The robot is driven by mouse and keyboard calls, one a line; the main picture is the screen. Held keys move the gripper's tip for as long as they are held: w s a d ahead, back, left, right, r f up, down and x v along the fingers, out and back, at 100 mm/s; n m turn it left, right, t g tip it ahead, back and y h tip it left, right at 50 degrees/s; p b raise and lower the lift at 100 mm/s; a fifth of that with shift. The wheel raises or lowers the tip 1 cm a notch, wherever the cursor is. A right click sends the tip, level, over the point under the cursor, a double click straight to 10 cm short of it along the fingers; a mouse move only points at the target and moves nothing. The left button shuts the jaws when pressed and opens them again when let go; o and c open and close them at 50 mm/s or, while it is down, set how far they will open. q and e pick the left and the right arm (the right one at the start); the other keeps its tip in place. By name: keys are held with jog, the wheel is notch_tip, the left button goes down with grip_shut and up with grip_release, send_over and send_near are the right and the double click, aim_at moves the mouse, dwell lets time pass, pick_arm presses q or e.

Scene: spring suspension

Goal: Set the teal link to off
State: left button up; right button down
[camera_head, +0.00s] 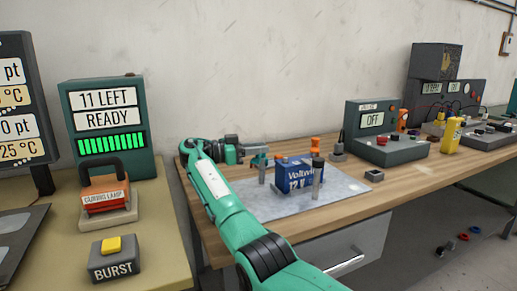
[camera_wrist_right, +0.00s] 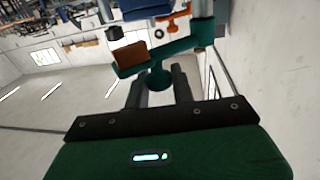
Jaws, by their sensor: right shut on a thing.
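The teal link (camera_head: 259,159) is a small teal piece beside the blue battery (camera_head: 292,175) in the head view. In the right wrist view the teal link (camera_wrist_right: 170,53) is a bar with a round knob, a brown block at one end and a grey post at the other. My right gripper (camera_head: 243,150) reaches it from the left. In the wrist view my right gripper (camera_wrist_right: 159,88) has its two fingers shut on the knob. I cannot tell whether the bar touches its contacts. My left gripper is not in view.
The battery stands on a grey mat (camera_head: 345,187) on the wooden bench, with orange-capped and dark posts near it. A box reading OFF (camera_head: 372,120) and a yellow meter (camera_head: 451,135) stand to the right.

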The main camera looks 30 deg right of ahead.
jog(key=c, duration=1.2)
grip_release()
jog(key=shift+a, duration=0.15)
jog(key=w+a, duration=0.1)
jog(key=a, duration=0.6)
jog(key=shift+w, duration=0.15)
jog(key=shift+a, duration=0.1)
